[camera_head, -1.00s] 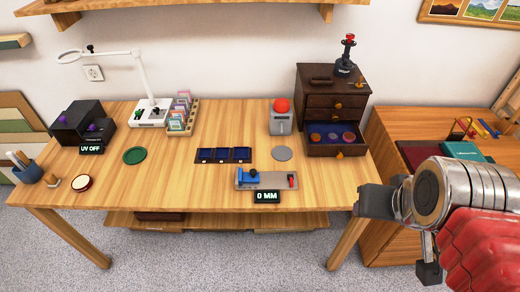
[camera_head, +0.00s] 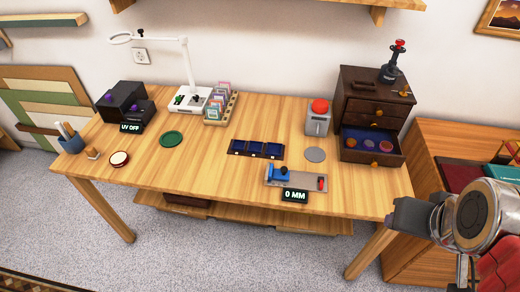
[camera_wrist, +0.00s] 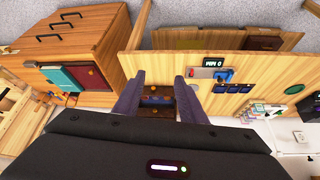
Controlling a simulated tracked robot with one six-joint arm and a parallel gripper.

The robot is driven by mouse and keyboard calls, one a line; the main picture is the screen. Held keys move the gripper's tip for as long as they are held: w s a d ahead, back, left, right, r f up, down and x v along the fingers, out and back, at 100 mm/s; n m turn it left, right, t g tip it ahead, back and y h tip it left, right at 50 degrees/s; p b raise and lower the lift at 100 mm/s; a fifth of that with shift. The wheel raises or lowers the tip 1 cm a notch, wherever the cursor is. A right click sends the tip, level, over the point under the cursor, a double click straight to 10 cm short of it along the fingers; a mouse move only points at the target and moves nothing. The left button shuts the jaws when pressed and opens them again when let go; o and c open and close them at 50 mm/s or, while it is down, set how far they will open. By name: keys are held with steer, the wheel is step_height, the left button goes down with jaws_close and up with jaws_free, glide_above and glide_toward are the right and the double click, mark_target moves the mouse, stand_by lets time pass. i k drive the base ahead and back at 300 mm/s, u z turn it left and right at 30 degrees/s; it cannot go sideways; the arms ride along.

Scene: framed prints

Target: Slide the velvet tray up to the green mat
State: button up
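The velvet tray, dark with three blue compartments (camera_head: 256,149), lies flat near the middle of the wooden table. The round green mat (camera_head: 171,139) lies to its left, with bare wood between them. In the wrist view, which is turned over, the tray (camera_wrist: 232,89) and the mat (camera_wrist: 294,89) also show. My gripper (camera_head: 402,214) is beyond the table's front right corner in the head view, well apart from both. The wrist view shows its two fingers spread (camera_wrist: 158,100) with nothing held between them.
A grey slide gauge (camera_head: 296,178) reading 0 MM lies in front of the tray. A grey disc (camera_head: 315,154), a red-button box (camera_head: 318,122) and a drawer cabinet (camera_head: 372,110) stand right. A card rack (camera_head: 220,107) and white lamp (camera_head: 190,97) stand behind.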

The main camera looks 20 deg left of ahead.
mark_target(268, 151)
steer(key=k, duration=0.5)
steer(key=u, duration=0.35)
steer(key=i, duration=1.35)
steer(key=u, duration=0.2)
